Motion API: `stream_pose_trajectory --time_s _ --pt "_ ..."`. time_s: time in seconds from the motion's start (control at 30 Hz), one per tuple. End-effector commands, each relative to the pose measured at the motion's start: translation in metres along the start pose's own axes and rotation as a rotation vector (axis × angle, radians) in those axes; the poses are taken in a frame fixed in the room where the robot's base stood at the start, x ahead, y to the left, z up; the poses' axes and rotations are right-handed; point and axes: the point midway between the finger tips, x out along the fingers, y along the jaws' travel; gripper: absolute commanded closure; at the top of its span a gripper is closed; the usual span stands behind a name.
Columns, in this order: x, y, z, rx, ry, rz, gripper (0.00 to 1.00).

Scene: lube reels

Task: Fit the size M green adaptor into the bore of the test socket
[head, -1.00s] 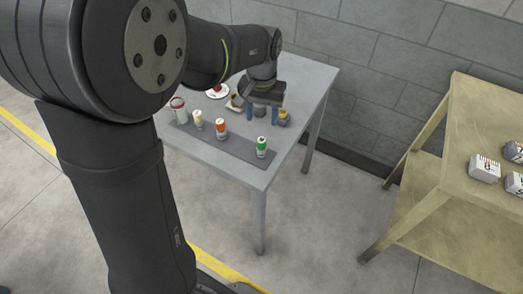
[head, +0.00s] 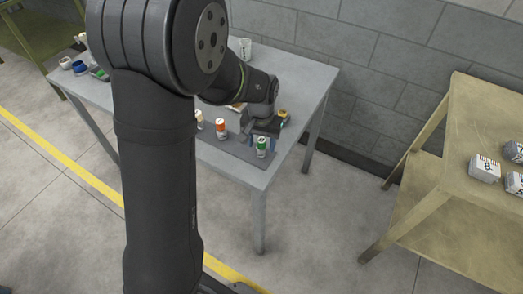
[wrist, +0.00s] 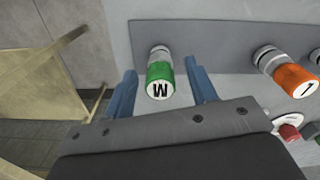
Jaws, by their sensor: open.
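The green adaptor (wrist: 160,73), marked M on its end, stands on a grey strip (wrist: 225,35) on the table; it also shows in the head view (head: 262,145). My gripper (wrist: 160,66) is open, with one blue finger on each side of the green adaptor in the wrist view and a gap on both sides. In the head view my gripper (head: 261,138) is at the strip's right end, over the adaptor. I cannot make out the test socket for certain in these views.
An orange adaptor marked L (wrist: 290,77) and a cream adaptor (head: 198,120) stand along the same strip. A yellow item (head: 284,116) sits behind my gripper. A clear cup (head: 245,48) is at the back. A wooden bench (head: 450,150) with boxes stands to the right.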

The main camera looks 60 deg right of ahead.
Motion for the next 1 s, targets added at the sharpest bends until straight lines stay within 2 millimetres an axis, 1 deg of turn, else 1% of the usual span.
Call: stream_pose_trajectory --time_s 0.1,0.13,0.27,0.3,0.37,0.4,0.63,0.77,0.87,0.97,1.0 --pt "0.0 0.0 0.0 0.0 0.0 0.0 0.48" --pt "0.0 0.0 0.0 0.0 0.0 0.0 0.52" --pt "0.0 0.0 0.0 0.0 0.0 0.0 0.78" --pt "0.0 0.0 0.0 0.0 0.0 0.0 0.85" --pt "0.0 0.0 0.0 0.0 0.0 0.0 0.97" --pt "-0.001 0.0 0.0 0.0 0.0 0.0 1.0" --pt "-0.001 0.0 0.0 0.0 0.001 0.0 1.0" --pt "-0.007 0.0 -0.001 0.0 0.002 0.0 1.0" --pt "-0.018 0.0 -0.001 0.0 0.003 0.0 1.0" --pt "-0.035 0.0 -0.001 0.0 0.004 0.0 1.0" --pt "-0.044 0.0 -0.001 0.0 0.006 -0.001 1.0"
